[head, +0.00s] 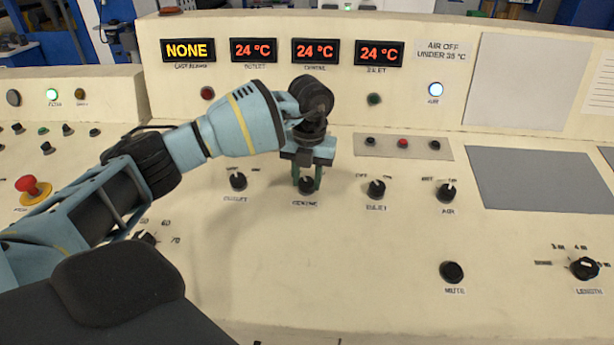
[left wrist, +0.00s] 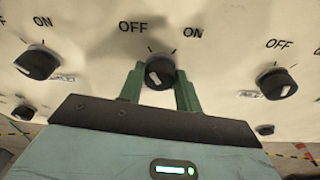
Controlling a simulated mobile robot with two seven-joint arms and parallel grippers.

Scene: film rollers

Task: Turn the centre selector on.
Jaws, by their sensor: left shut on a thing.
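The centre selector (head: 306,186) is a black round knob on the cream console, in the middle of a row of similar knobs. In the left wrist view the selector (left wrist: 159,73) has OFF at its upper left and ON at its upper right. Which mark its pointer faces is hard to tell. My left gripper (head: 306,178) comes down over it, its green fingers on either side, shut on the knob. The fingers also show in the left wrist view (left wrist: 160,88). My right gripper is not in view.
The outlet knob (head: 238,181) stands to the left, the inlet knob (head: 376,188) and air knob (head: 446,191) to the right. Behind are displays reading NONE and 24 °C (head: 315,50). A red mushroom button (head: 32,187) is at far left. The front console surface is mostly clear.

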